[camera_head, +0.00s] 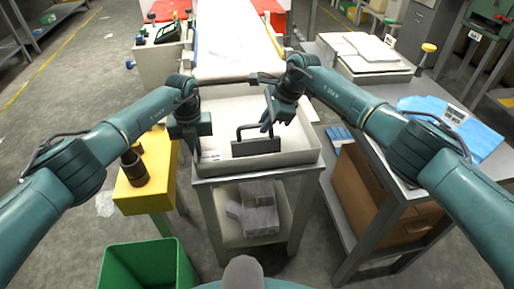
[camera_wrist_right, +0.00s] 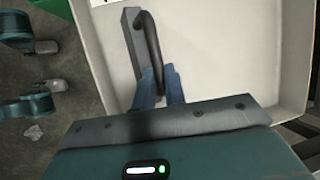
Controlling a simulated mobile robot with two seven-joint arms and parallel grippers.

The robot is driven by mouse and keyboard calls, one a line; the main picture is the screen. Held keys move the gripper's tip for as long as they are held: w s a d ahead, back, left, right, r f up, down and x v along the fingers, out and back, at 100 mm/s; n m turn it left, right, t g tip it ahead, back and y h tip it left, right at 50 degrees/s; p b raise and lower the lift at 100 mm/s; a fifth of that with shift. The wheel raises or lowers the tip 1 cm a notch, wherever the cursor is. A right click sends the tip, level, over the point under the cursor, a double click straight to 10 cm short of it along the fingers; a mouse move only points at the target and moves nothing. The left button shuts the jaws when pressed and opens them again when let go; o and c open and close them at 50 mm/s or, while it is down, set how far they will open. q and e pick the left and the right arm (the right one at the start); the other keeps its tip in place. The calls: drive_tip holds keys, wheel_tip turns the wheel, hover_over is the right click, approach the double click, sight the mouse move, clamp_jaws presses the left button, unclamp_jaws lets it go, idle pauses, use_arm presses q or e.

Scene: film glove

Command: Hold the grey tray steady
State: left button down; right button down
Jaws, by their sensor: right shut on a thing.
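The pale grey tray (camera_head: 222,168) sits on a metal stand in the middle of the head view. Its pale floor and wall also show in the right wrist view (camera_wrist_right: 225,60). A dark block with a looped black handle (camera_head: 255,147) is inside it; the same piece shows in the right wrist view (camera_wrist_right: 131,45). My right gripper (camera_head: 268,126) is over the tray, its blue fingers (camera_wrist_right: 160,88) shut on the handle. My left gripper (camera_head: 196,150) points down at the tray's left side; its finger gap and any contact with the wall are unclear.
A conveyor (camera_head: 225,45) runs behind the tray. A yellow stand (camera_head: 158,190) with dark cylinders is at left, above a green bin (camera_head: 150,265). A grey bench (camera_head: 385,155) with blue packets (camera_head: 455,125) is at right. Grey pieces (camera_head: 255,208) lie on the stand's lower shelf.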

use_arm(q)
drive_tip(key=shift+f, duration=0.1)
use_arm(e)
drive_tip(key=shift+w+r, duration=0.1)
drive_tip(key=shift+r, duration=0.05)
drive_tip(key=c, duration=1.4)
unclamp_jaws()
drive_tip(key=shift+o, duration=0.2)
drive_tip(key=v, duration=1.2)
use_arm(q)
drive_tip(key=c, duration=1.6)
unclamp_jaws()
drive_tip(key=shift+o, duration=0.2)
drive_tip(key=shift+r, duration=0.2)
